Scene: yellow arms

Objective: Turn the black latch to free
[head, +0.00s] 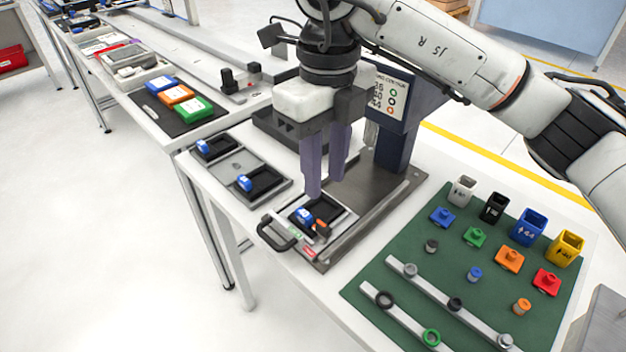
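My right gripper (325,187) hangs down from the top middle, its two grey-purple fingers apart with nothing seen between them. The fingertips are just above the far side of a small sliding tray (286,217) on the press station. In the tray is a black holder (332,209) with a blue part (304,216) and an orange piece (321,227). A black loop handle (270,240) sticks out at the tray's front left. I cannot pick out a black latch for certain; it may be small or hidden by the fingers. My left gripper is not in view.
A dark blue post with a control panel (385,100) stands right behind the gripper. A green mat (400,262) with coloured cups, blocks and rings lies at right. Grey trays (270,202) with blue parts lie at left. A long bench (150,122) runs to the back left.

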